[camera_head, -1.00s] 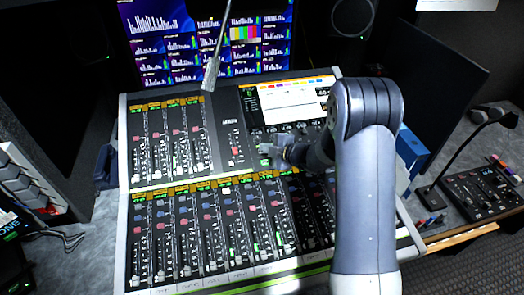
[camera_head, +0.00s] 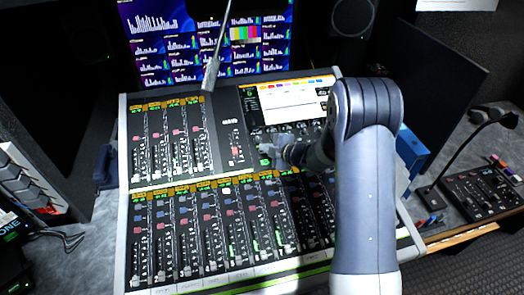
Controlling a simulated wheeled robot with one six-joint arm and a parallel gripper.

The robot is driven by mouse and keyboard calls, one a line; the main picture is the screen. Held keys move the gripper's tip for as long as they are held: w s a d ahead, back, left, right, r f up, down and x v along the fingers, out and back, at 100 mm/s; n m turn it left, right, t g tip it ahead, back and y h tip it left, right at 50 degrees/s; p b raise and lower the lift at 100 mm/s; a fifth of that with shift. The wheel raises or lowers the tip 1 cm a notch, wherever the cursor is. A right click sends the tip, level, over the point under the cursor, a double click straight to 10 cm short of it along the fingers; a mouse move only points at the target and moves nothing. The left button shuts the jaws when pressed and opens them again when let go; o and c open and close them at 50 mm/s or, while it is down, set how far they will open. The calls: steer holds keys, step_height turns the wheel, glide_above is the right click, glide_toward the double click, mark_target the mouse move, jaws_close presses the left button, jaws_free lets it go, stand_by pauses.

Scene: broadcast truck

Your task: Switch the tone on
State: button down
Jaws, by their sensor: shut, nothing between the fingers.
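The mixing console (camera_head: 225,165) fills the middle of the view, with two banks of faders and a lit touchscreen (camera_head: 285,103) at its upper right. My gripper (camera_head: 268,152) is small in the picture, shut and empty, over the console's centre section just below the touchscreen. A small green-lit spot (camera_head: 265,162) shows right beside the fingertips. I cannot tell whether the fingers touch the panel. A red-marked control (camera_head: 236,152) lies a little left of the gripper. Which control is the tone switch cannot be read, and my arm hides part of the console's right side.
A gooseneck microphone (camera_head: 213,75) rises behind the console, before a monitor (camera_head: 205,40) with level graphs and colour bars. A blue box (camera_head: 411,150) stands right of the console. A small control panel (camera_head: 482,187) lies at far right. Dark speakers flank the desk.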

steer(key=shift+f, duration=0.1)
steer(key=shift+w+f+b, duration=0.15)
steer(key=shift+f+b, duration=0.15)
steer(key=shift+b, duration=0.15)
steer(key=shift+w+f+b, duration=0.15)
steer(key=shift+f+b, duration=0.2)
stand_by(0.6)
steer(key=shift+r, duration=0.1)
steer(key=shift+s+r+p, duration=0.35)
steer(key=shift+r, duration=0.3)
steer(key=r+p, duration=0.1)
steer(key=s+r, duration=0.1)
steer(key=r, duration=0.1)
steer(key=s+r+p, duration=0.1)
steer(key=shift+d+r+p, duration=0.3)
steer(key=shift+w, duration=0.1)
stand_by(0.7)
